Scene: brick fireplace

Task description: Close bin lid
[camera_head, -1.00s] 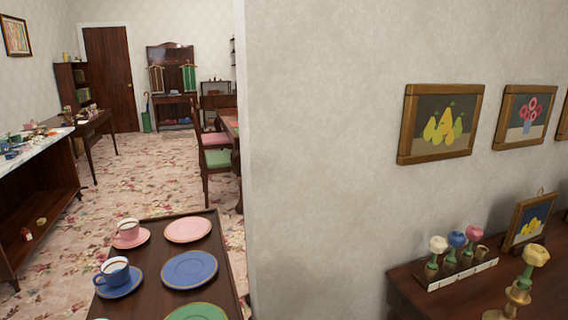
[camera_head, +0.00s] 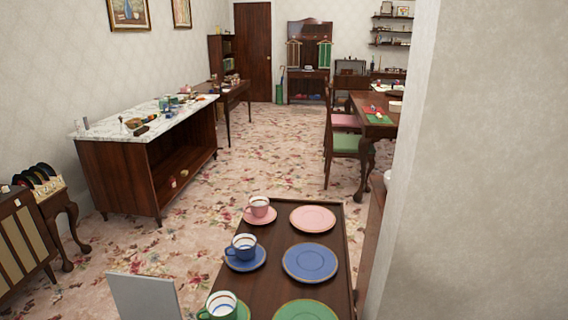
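No bin can be made out for certain in the head view. A plain light-grey flat panel (camera_head: 145,297) stands up at the bottom edge, left of a dark wooden table with cups; its lower part is cut off. I cannot tell whether it is a raised lid. Neither of my grippers is in view.
The dark table (camera_head: 340,235) at bottom centre bears cups and plates in pink, blue and green. A wall edge (camera_head: 405,215) blocks the right. A marble-topped counter (camera_head: 120,130) stands left. Flowered carpet (camera_head: 270,150) lies open between counter and dining table (camera_head: 375,122).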

